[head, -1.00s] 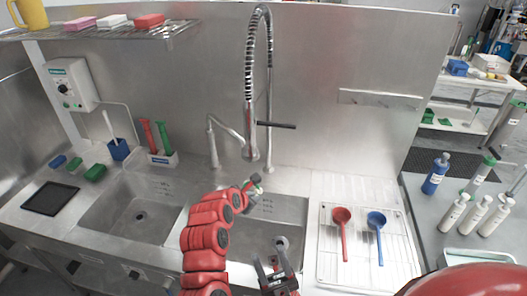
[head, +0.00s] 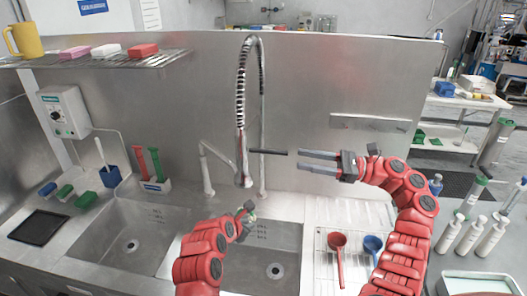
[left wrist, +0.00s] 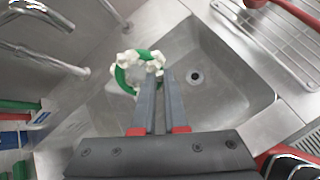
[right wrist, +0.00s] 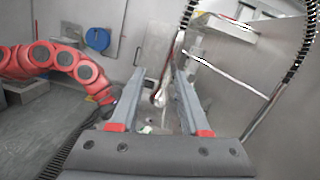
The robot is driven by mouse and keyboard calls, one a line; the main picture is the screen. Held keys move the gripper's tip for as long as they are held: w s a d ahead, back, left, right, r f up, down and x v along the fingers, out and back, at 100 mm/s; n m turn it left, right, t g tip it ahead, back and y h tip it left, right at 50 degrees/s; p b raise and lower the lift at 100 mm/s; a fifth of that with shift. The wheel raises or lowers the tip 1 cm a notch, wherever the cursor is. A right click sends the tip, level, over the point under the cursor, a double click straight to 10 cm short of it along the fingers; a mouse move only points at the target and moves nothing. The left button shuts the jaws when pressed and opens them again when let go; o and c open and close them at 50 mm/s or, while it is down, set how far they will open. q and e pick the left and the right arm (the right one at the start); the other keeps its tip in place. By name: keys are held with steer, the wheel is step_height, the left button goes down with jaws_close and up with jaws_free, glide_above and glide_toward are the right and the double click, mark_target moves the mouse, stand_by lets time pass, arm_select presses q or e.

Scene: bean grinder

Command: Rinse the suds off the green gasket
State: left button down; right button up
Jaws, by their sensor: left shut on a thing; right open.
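The green gasket (left wrist: 121,76) is a ring with clumps of white suds (left wrist: 127,56) on it. My left gripper (left wrist: 158,76) is shut on its edge and holds it above the right basin (left wrist: 215,65). In the head view the gasket shows small at my left gripper (head: 246,213), below and close to the spray head (head: 243,168). No water shows. A dark lever bar (head: 270,151) sticks out to the right of the tap. My right gripper (head: 300,162) is open and empty, pointing left, just right of the bar's end. It also shows in the right wrist view (right wrist: 160,72).
The coiled spray hose (head: 241,90) arches above the basins. A second spout (head: 207,165) stands to its left. The left basin (head: 125,245) is empty. A drying rack with a red scoop (head: 337,242) and a blue scoop (head: 373,243) lies to the right.

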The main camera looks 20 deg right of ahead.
steer(key=shift+w+d+m+h, duration=0.15)
steer(key=shift+w+d+h, duration=0.15)
steer(key=shift+w+h, duration=0.2)
steer(key=shift+w+d+m+h, duration=0.15)
steer(key=shift+w+d+h, duration=0.1)
steer(key=shift+w+h, duration=0.2)
glide_toward(248, 150)
steer(key=x, duration=0.6)
steer(key=shift+w+d+f, duration=0.1)
steer(key=shift+w+f, duration=0.1)
jaws_close()
stand_by(0.5)
